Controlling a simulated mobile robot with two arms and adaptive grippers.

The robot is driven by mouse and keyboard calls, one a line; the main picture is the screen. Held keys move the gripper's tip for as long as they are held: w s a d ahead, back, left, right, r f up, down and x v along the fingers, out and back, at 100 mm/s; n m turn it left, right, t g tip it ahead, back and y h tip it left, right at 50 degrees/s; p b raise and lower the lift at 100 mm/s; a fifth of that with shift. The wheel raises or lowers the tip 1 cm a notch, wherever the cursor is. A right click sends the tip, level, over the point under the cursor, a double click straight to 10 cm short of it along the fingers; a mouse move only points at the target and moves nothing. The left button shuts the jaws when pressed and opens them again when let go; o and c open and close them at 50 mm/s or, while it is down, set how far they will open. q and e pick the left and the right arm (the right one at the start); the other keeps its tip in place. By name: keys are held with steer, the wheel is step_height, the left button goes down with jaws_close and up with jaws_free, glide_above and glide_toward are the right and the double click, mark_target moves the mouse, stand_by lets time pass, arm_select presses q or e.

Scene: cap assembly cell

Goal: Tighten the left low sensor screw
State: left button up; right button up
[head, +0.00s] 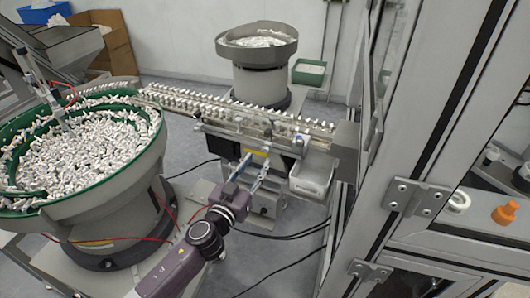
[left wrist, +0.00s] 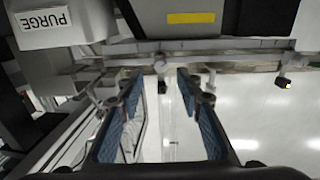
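My left gripper (head: 253,168) is in front of the feed rail's lower side in the head view. In the left wrist view its two blue-padded fingers are spread apart and empty, so the gripper (left wrist: 160,92) is open. A small round grey screw-like knob (left wrist: 161,64) sits on the rail's edge, ahead of and between the fingertips, not gripped. A small dark piece shows just beside it. Another small dark sensor-like part (left wrist: 284,84) with a yellow dot is farther right. Which screw is the left low one I cannot tell for sure. The right gripper is not in view.
A linear feed rail (head: 215,105) carries white parts past my gripper. A large green-rimmed bowl (head: 150,135) full of parts stands left. A grey bin (head: 312,180) hangs right of the gripper. A PURGE label (left wrist: 45,20) shows upside down. Machine framing (head: 405,130) closes the right side.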

mark_target(264, 152)
arm_select(q)
steer(key=shift+x, duration=2.45)
steer(key=shift+f, duration=0.1)
steer(key=shift+c, duration=0.2)
jaws_close()
